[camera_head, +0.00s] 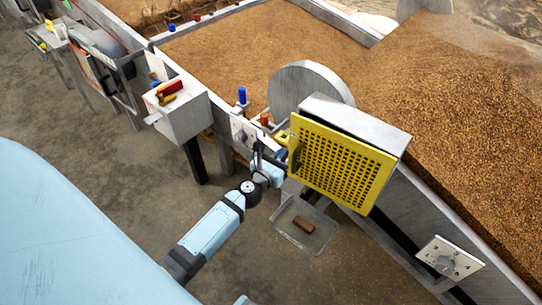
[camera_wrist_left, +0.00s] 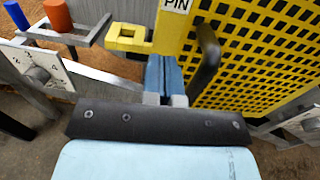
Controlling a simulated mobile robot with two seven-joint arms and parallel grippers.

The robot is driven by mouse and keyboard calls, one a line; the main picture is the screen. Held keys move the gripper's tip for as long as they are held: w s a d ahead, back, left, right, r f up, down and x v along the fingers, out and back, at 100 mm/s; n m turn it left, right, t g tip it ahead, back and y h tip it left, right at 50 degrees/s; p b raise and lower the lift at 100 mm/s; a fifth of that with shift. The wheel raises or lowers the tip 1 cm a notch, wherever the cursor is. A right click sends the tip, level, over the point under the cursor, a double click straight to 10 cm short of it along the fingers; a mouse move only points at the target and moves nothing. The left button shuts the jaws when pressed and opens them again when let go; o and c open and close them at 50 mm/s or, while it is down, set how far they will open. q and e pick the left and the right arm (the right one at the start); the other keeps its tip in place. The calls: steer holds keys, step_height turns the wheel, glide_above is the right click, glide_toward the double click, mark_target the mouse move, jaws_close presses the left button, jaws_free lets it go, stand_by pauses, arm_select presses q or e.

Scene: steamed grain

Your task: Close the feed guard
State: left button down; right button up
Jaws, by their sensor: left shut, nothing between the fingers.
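The feed guard (camera_head: 345,168) is a yellow perforated panel on the front of a grey metal housing (camera_head: 362,122). A dark gap shows between the panel and the housing along the upper right. In the left wrist view the guard (camera_wrist_left: 262,45) fills the right side, with a black bar handle (camera_wrist_left: 207,58) on its near edge. A yellow bracket (camera_wrist_left: 128,38) sits left of a strip marked PIN (camera_wrist_left: 176,5). My left gripper (camera_head: 277,160) is at the guard's left edge. Its blue fingers (camera_wrist_left: 165,78) are shut and empty, left of the handle; contact is unclear. My right gripper is out of view.
A clear tray (camera_head: 304,225) with a brown block hangs below the guard. Blue (camera_head: 242,96) and orange pegs stand behind my gripper. A dial plate (camera_head: 447,260) is at the lower right. A grey box (camera_head: 182,110) stands left. Grain fills the trough behind.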

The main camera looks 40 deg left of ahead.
mark_target(290, 143)
arm_select(q)
steer(key=shift+w, duration=1.35)
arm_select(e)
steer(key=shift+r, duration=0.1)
arm_select(q)
steer(key=shift+w, duration=0.1)
steer(key=w, duration=0.3)
steer(key=shift+a, duration=0.1)
steer(key=shift+a+r, duration=0.1)
steer(key=shift+r, duration=0.15)
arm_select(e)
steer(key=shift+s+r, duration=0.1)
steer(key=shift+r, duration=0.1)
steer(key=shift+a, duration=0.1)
